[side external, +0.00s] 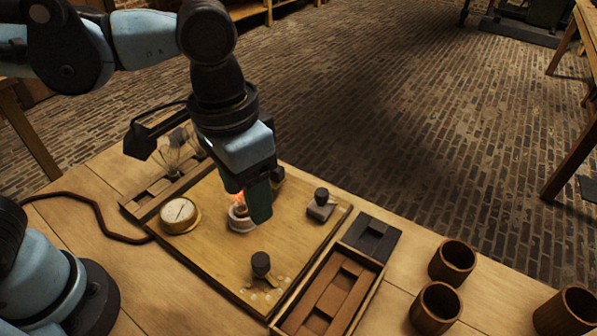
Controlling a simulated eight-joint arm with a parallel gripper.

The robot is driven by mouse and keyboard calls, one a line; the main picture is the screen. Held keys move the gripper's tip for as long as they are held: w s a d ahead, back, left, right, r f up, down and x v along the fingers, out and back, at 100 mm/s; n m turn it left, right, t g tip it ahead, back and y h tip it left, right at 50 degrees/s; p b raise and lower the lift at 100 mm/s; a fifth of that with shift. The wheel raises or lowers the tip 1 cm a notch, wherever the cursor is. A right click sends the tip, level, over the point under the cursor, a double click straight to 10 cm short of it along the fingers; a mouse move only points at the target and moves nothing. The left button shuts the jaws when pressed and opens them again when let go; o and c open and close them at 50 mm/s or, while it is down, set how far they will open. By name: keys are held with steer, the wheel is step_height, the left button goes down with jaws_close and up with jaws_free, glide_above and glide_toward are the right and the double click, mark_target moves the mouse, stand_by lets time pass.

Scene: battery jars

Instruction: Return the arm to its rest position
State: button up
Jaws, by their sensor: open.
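My arm reaches down from the upper left over a wooden board (215,255) on the table. My gripper (261,203) points down above the middle of the board. Its dark green finger is seen nearly edge-on, and the gap between the fingers is mostly hidden. Beside and partly behind it, a small pale round dish (240,222) has an orange glow at its top. I cannot tell whether the gripper touches the dish. I see nothing held.
A round dial gauge (179,213) sits left on the board; black-knobbed pieces stand right (320,203) and front (261,266). A slotted wooden tray (377,284), a black block (372,237) and wooden cups (453,262) lie right. A black lamp (140,140) stands behind left.

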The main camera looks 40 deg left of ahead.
mark_target(261, 258)
steer(key=w+a+f+n+t, duration=0.1)
steer(key=w+a+t, duration=0.1)
steer(key=a, duration=0.7)
steer(key=w+a+f+n+t, duration=0.1)
steer(key=a+t, duration=0.3)
steer(key=a, duration=0.6)
steer(key=shift+w+f+n+t, duration=0.3)
steer(key=shift+w+n+t, duration=0.1)
steer(key=shift+w+n, duration=0.3)
steer(key=d+g, duration=0.1)
steer(key=d, duration=0.2)
steer(key=d+r+n+g, duration=0.1)
steer(key=d, duration=0.2)
steer(key=d+n+g+h, duration=0.1)
steer(key=d, duration=0.3)
steer(key=shift+s+r, duration=0.25)
steer(key=shift+s, duration=0.05)
steer(key=s+d+r+n+g+y, duration=0.1)
steer(key=s+d+n+g, duration=0.3)
steer(key=d, duration=0.7)
steer(key=shift+m, duration=0.4)
steer(key=shift+s+a+f, duration=0.1)
steer(key=shift+s+f, duration=0.1)
steer(key=shift+f, duration=2.8)
steer(key=shift+s+f, duration=0.2)
steer(key=shift+f, duration=2.8)
steer(key=shift+c, duration=0.2)
